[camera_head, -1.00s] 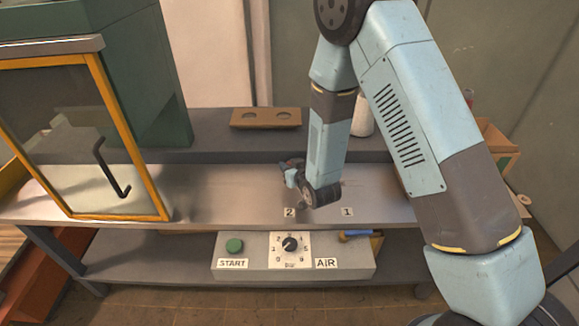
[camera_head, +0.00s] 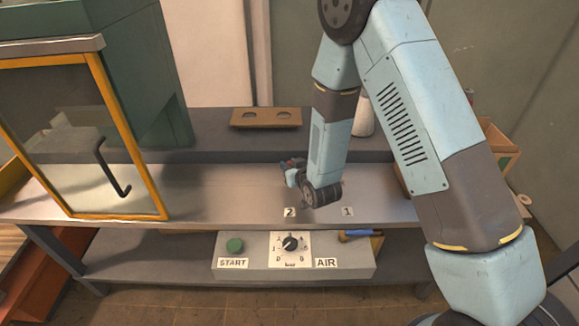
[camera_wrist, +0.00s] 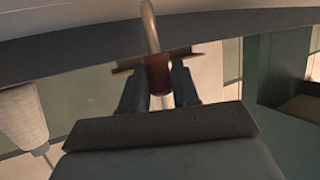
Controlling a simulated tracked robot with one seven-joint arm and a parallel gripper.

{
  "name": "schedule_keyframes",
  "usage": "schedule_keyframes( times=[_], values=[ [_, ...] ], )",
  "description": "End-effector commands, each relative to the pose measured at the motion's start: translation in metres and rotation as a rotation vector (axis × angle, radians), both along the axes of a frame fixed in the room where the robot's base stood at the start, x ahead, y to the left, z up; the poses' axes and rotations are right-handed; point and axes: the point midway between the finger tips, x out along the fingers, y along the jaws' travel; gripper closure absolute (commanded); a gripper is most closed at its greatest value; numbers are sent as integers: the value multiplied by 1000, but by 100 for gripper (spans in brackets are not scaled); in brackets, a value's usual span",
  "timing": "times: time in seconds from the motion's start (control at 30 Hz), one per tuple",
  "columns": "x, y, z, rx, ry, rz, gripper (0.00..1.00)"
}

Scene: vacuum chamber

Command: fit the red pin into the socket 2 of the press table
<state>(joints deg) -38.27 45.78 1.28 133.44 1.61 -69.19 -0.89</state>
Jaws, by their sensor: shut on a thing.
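My gripper (camera_head: 290,168) is above the press table's metal top (camera_head: 225,190), behind the label 2 (camera_head: 289,212). In the wrist view my gripper (camera_wrist: 159,85) is shut on a dark red piece, the red pin (camera_wrist: 157,73). A pale, curved rod end (camera_wrist: 149,28) extends from the red piece toward the table side. In the head view the pin is hidden by my wrist. Socket 2 itself is hidden or too small to make out, so I cannot tell whether the pin touches it.
A wooden block with two holes (camera_head: 265,118) sits on the back ledge. A yellow-framed glass door (camera_head: 157,180) stands at the left by the green press (camera_head: 160,105). A white cylinder (camera_head: 363,118) stands behind my arm. The control box (camera_head: 350,262) is below the front edge.

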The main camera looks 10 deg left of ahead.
Motion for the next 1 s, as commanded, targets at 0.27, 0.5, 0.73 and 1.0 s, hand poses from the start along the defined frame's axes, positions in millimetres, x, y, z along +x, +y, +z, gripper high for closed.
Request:
schedule_keyframes(
  times=[0.27,0.5,0.73,1.0],
  values=[
    [0,1,0,0,0,0,100],
    [-1,2,-4,0,1,1,100],
    [-1,2,-8,0,1,1,100],
    [0,2,-13,0,0,1,100]
  ],
)
